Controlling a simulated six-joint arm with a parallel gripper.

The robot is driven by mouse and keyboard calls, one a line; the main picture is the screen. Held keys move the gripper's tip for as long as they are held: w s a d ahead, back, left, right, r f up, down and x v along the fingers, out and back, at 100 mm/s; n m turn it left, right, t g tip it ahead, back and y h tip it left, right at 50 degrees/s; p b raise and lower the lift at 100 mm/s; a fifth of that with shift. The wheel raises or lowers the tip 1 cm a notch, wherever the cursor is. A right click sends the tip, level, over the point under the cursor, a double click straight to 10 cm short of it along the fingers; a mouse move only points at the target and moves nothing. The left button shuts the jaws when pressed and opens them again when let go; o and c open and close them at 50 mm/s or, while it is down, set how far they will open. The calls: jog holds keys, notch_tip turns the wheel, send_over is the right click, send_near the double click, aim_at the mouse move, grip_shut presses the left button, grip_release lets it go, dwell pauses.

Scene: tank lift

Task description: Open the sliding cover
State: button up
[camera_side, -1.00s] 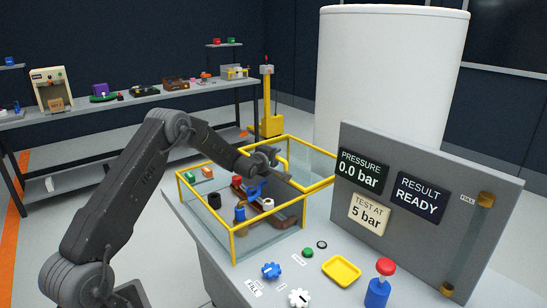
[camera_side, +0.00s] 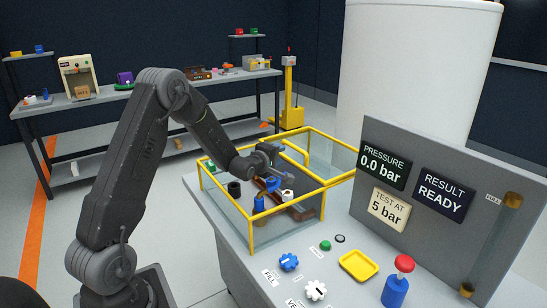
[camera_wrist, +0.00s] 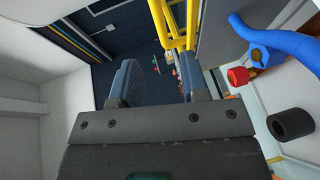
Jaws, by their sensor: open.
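The clear tank (camera_side: 226,214) has a yellow frame and stands on the bench. A yellow-edged clear panel, seemingly the sliding cover (camera_side: 339,178), extends beyond its far right side; a bent yellow handle (camera_side: 296,150) rises near the joint. My gripper (camera_side: 288,176) is over the far part of the tank, left of and below the handle in the picture, apart from it. In the wrist view my gripper (camera_wrist: 160,82) has its two fingers spread with nothing held between them. Yellow bars (camera_wrist: 174,25) show beyond the fingertips. How far the cover overlaps the tank is unclear.
A black cylinder (camera_side: 234,189) and blue parts (camera_side: 258,203) are in the tank. The grey display panel (camera_side: 432,225) stands to the right. Blue and white knobs, a yellow tray (camera_side: 360,265) and a red-topped blue bottle (camera_side: 396,287) occupy the front bench.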

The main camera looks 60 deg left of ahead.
jog(key=shift+v, duration=1.1)
jog(key=s+d+r+m+g+h, duration=0.2)
jog(key=s+d+r+m, duration=0.25)
jog(key=d, duration=0.35)
jog(key=s+d+r+m+g+h, duration=0.1)
jog(key=s+d+r+m+g, duration=0.1)
jog(key=s+d+r+m, duration=0.35)
jog(key=s+d+m+g+h, duration=0.1)
jog(key=s+d+m, duration=0.4)
jog(key=s, duration=0.5)
jog(key=s+d+r+m+g+h, duration=0.1)
jog(key=s+d+m+g, duration=0.3)
jog(key=s+d, duration=0.5)
jog(key=m+h, duration=0.1)
jog(key=m, duration=0.1)
jog(key=shift+s+m, duration=0.3)
jog(key=shift+s, duration=0.1)
